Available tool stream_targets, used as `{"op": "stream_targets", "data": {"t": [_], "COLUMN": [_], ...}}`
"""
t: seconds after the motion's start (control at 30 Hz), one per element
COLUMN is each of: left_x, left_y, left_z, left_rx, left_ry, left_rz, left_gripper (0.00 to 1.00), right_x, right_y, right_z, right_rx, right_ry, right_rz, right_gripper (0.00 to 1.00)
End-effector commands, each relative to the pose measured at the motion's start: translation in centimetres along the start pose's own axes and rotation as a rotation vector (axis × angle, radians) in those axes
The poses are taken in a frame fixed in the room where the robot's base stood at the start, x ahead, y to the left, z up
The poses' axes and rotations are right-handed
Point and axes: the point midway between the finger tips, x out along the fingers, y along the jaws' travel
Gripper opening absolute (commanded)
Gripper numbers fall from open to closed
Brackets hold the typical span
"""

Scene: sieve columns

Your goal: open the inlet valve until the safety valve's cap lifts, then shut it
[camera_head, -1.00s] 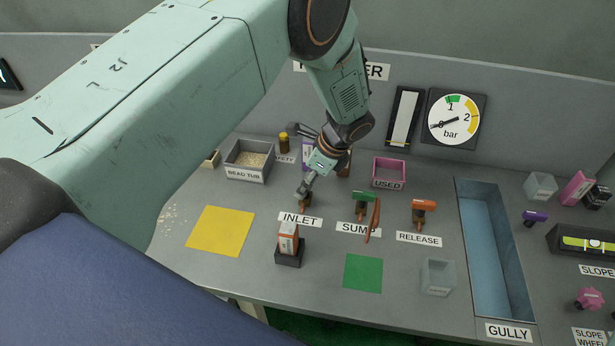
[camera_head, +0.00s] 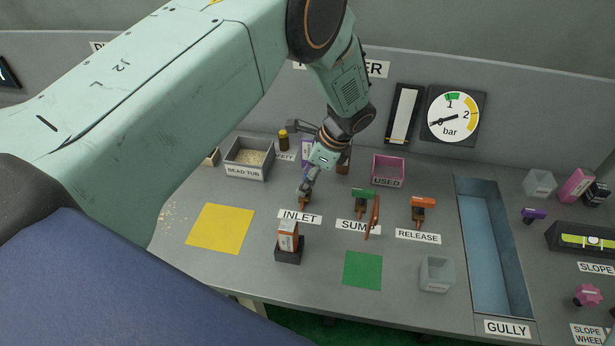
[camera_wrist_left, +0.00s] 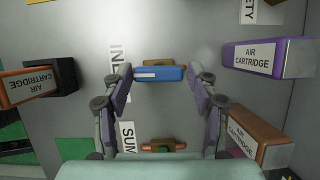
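The inlet valve's blue handle (camera_wrist_left: 160,73) sits between the tips of my left gripper (camera_wrist_left: 159,78) in the left wrist view, with gaps at both ends. The left gripper is open; in the head view it (camera_head: 305,192) is low over the valve, just behind the INLET label (camera_head: 299,217). The safety valve looks to be the brass-coloured cylinder (camera_head: 284,141) behind a partly hidden label; I cannot tell whether its cap is lifted. The pressure gauge (camera_head: 453,117) has its needle near the low end, around 0. My right gripper is not in view.
A green-handled valve (camera_head: 363,194) and the orange RELEASE valve (camera_head: 423,202) stand to the right. An orange air cartridge (camera_head: 288,236) stands in a black holder in front. Purple (camera_wrist_left: 268,58) and brown (camera_wrist_left: 256,138) cartridges are close to the right finger.

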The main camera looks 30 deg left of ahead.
Motion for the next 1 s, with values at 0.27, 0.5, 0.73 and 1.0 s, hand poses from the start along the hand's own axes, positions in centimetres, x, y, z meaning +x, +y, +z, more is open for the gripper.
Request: {"op": "stream_targets", "data": {"t": [0.27,0.5,0.73,1.0], "left_x": [0.1,-0.1,-3.0,-6.6], "left_y": [0.1,0.1,0.1,0.0], "left_z": [0.0,-0.1,-0.1,-0.1], "left_rx": [0.001,0.001,0.0,0.001], "left_ry": [0.0,0.0,0.0,0.0], "left_rz": [0.003,0.003,0.0,0.002], "left_gripper": [0.75,0.75,0.75,0.75], "right_x": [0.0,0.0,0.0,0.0], "right_y": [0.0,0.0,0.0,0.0], "right_z": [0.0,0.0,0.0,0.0], "right_rx": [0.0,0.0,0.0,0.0], "right_ry": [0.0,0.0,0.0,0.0], "right_rz": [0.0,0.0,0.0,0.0], "right_gripper": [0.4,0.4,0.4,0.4]}}
